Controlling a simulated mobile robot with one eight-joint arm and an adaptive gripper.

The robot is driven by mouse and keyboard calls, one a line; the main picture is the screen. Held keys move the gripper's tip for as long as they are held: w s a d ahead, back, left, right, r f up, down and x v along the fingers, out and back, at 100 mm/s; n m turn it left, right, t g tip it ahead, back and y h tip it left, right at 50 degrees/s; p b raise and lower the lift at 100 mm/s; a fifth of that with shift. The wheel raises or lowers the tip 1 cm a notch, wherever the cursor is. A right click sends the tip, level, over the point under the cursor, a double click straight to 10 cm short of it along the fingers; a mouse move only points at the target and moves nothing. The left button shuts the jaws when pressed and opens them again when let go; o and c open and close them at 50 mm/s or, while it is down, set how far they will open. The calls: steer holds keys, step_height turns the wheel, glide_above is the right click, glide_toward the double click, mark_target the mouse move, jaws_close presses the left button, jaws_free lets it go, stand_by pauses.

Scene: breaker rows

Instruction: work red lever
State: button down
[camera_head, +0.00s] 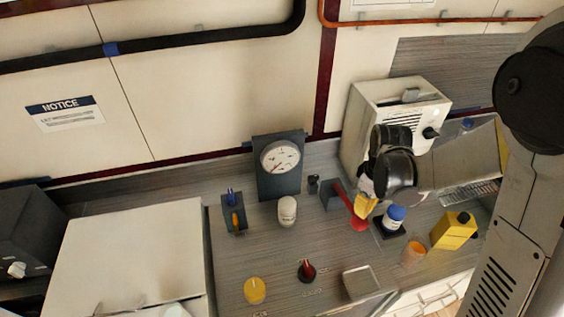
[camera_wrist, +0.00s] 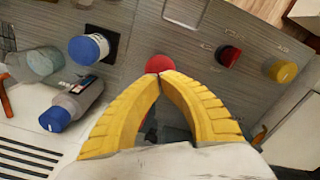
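The red lever (camera_head: 346,204) slants from a dark box (camera_head: 328,196) on the counter down to a red round knob (camera_head: 359,224) in the head view. In the wrist view the red knob (camera_wrist: 158,64) shows just beyond my fingertips; the lever's arm is mostly hidden behind the fingers. My gripper (camera_head: 366,208) has yellow fingers and hangs just above and right of the lever's end. In the wrist view its tips (camera_wrist: 160,76) meet, with nothing seen between them. I cannot tell whether they touch the knob.
A blue-capped bottle (camera_head: 395,216) stands close right of the lever. An orange cup (camera_head: 413,252) and a yellow box (camera_head: 455,231) are farther right. A dial gauge (camera_head: 281,158), white cylinder (camera_head: 287,209) and orange-handled switch (camera_head: 235,217) stand left. Red-and-black (camera_head: 306,271) and yellow (camera_head: 255,290) knobs are in front.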

steer(key=shift+f+b, duration=4.6)
steer(key=shift+f, duration=0.45)
steer(key=shift+r, duration=0.2)
steer(key=shift+r+p, duration=3.45)
steer(key=shift+r, duration=1.45)
steer(key=shift+f, duration=0.15)
